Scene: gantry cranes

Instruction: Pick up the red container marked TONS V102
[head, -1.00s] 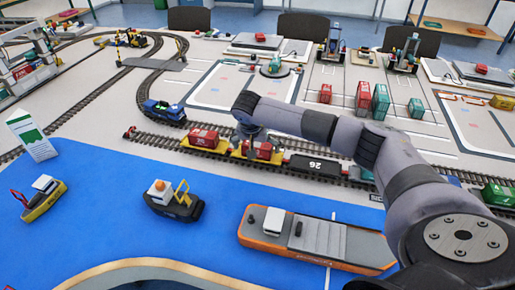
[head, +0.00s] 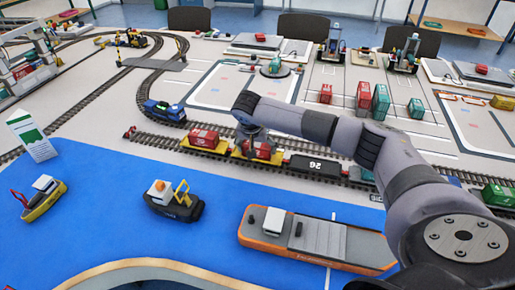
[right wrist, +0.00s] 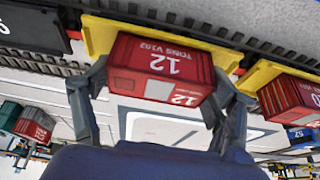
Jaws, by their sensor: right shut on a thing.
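The red container marked TONS V102 and 12 (right wrist: 158,62) shows upside down in the right wrist view, at a yellow wagon (right wrist: 100,38). My right gripper (right wrist: 160,82) has one finger on each side of it and is shut on it. In the head view the red container (head: 262,152) is partly hidden behind my right gripper (head: 250,138), at the second yellow wagon. I cannot tell whether it touches the wagon bed. My left gripper is not in view.
Another red container (head: 203,138) sits on the neighbouring yellow wagon to the left. A black wagon marked 26 (head: 306,165) is to the right. Toy boats, including an orange ship (head: 315,238), stand on the blue area in front. Red and teal containers (head: 380,102) stand behind.

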